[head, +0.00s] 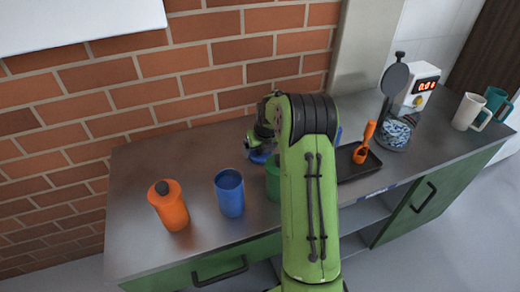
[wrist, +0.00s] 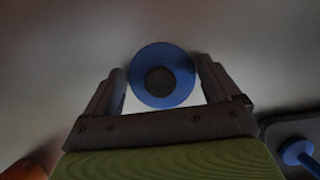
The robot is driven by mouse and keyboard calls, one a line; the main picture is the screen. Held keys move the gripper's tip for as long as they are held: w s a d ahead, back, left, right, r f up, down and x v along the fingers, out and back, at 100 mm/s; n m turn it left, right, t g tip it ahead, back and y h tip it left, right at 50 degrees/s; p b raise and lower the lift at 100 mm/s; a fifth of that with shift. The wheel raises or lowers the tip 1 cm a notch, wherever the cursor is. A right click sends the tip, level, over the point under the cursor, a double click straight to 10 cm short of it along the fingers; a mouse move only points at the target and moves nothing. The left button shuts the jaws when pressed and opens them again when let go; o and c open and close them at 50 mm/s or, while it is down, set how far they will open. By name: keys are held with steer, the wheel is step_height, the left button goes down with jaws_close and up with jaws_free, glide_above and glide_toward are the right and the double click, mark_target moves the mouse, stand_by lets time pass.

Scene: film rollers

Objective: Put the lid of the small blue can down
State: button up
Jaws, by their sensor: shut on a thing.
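A blue lid (wrist: 184,91) with a dark round knob sits between the two fingers of my gripper (wrist: 162,80) in the wrist view. My gripper is shut on it. In the head view my gripper (head: 262,148) is low over the back of the counter, behind a green can, with a bit of the blue lid (head: 259,157) showing under it. I cannot tell whether the lid touches the counter. The blue can (head: 229,194) stands upright and open on the counter, left of my arm.
An orange can (head: 168,206) with its lid on stands at the left. The green can (head: 273,178) is partly hidden by my arm. A brick wall is behind.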

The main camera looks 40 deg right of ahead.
steer(key=shift+f, duration=0.1)
steer(key=o, duration=0.8)
steer(key=shift+c, duration=0.2)
steer(key=p+v, duration=0.3)
steer(key=v, duration=0.9)
steer(key=s+a+r+n, duration=0.5)
steer(key=a+r+n, duration=0.2)
steer(key=a+n, duration=0.25)
steer(key=s+a+r+n, duration=0.1)
steer(key=s+a+n, duration=0.3)
steer(key=s+n, duration=0.3)
steer(key=s+a+r+n, duration=0.1)
steer(key=s+a+n, duration=0.3)
steer(key=s+n, duration=0.3)
steer(key=s+a+r+n+t+y, duration=0.1)
steer(key=s+a+n, duration=0.4)
steer(key=n, duration=1)
steer(key=s, duration=0.3)
steer(key=shift+a, duration=0.1)
